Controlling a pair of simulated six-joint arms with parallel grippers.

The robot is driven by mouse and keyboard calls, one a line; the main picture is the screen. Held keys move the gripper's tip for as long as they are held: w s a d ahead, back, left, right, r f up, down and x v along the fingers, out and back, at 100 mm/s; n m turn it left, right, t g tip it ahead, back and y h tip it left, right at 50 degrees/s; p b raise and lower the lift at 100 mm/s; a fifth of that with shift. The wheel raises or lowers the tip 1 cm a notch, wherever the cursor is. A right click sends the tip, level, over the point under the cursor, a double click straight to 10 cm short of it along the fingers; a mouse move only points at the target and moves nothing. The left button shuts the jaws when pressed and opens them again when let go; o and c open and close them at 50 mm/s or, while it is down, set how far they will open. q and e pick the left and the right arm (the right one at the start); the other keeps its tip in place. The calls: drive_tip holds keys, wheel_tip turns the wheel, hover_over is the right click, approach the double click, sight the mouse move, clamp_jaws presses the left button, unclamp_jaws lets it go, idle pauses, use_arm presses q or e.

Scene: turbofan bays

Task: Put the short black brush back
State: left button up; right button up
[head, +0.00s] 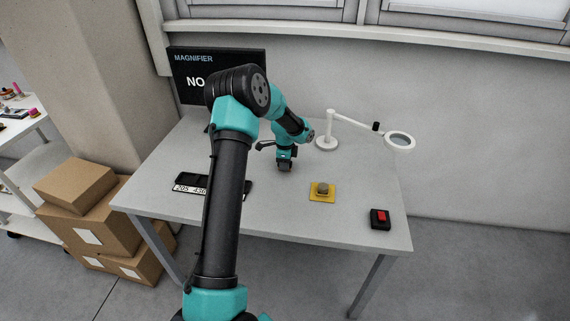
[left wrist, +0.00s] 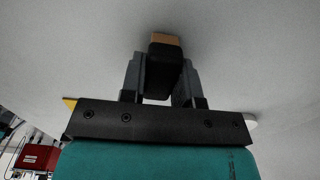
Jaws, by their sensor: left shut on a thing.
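My left gripper (head: 285,163) is above the table, to the right of the labelled dark item. In the left wrist view the gripper (left wrist: 160,85) is shut on a short black block with a tan end, which looks like the short black brush (left wrist: 165,50). The tan end points away from the wrist. In the head view the held brush is small and hard to tell from the dark fingers. I cannot tell whether it touches the table. My right gripper is not in view.
The table (head: 340,215) holds a dark item with a numbered label (head: 190,188), partly behind my arm, a yellow pad with a grey knob (head: 322,191), a red-and-black box (head: 380,219) and a magnifier lamp (head: 328,140). A black screen (head: 190,65) stands behind. Cartons (head: 75,195) and a white trolley (head: 25,165) are left.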

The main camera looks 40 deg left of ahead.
use_arm(q)
drive_tip(key=shift+f, duration=0.25)
drive_tip(key=o, duration=0.9)
drive_tip(key=shift+c, duration=0.2)
drive_tip(key=shift+r, duration=0.1)
wheel_tip(320, 180, up, 12)
idle(0.4)
